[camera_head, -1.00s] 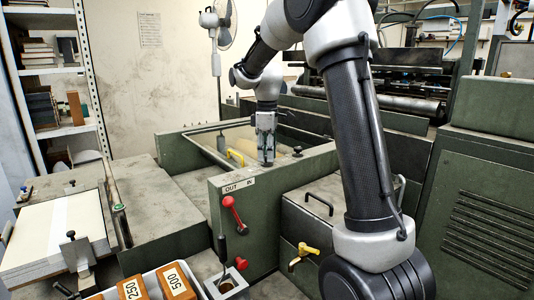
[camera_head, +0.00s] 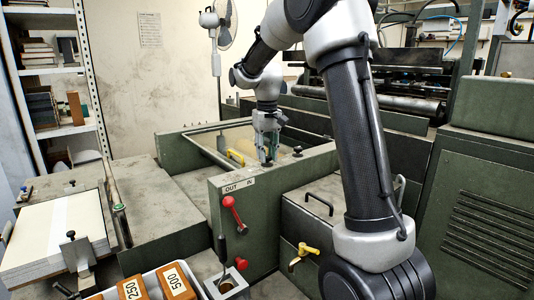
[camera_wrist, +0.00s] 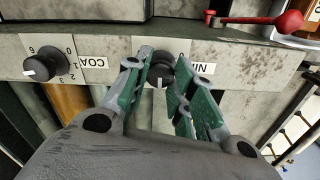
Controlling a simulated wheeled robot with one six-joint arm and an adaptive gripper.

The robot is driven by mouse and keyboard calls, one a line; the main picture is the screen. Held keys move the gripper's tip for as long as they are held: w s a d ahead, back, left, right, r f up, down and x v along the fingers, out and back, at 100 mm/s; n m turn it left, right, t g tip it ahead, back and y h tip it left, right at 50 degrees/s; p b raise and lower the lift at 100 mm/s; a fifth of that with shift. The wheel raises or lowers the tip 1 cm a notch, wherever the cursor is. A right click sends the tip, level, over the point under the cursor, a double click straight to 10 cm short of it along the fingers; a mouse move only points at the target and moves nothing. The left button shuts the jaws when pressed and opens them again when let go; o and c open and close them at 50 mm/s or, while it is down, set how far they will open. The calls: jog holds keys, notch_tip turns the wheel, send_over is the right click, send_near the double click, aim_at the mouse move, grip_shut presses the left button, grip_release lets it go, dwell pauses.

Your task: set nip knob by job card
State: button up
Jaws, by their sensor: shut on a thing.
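The nip knob (camera_wrist: 160,72) is dark and round, with a white pointer mark, on the grey panel in the wrist view. A label reading "NI", partly cut off by a finger, sits to its right. My gripper (camera_wrist: 168,78) has its green-sided fingers on either side of this knob and is shut on it. The fingers hide most of its scale; one 0 shows above.
A second dark knob (camera_wrist: 45,66) with a numbered scale sits beside a "COA" label (camera_wrist: 93,62). A red-balled lever (camera_wrist: 289,22) is close by at upper right. The green wall (camera_head: 225,200) carries red levers (camera_head: 232,210) and an "OUT"/"IN" label.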

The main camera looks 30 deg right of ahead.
jog(key=m, duration=0.4)
jog(key=shift+r+m, duration=0.1)
jog(key=shift+m, duration=2.1)
jog(key=o, duration=1)
jog(key=shift+o, duration=0.2)
notch_tip(320, 180, up, 12)
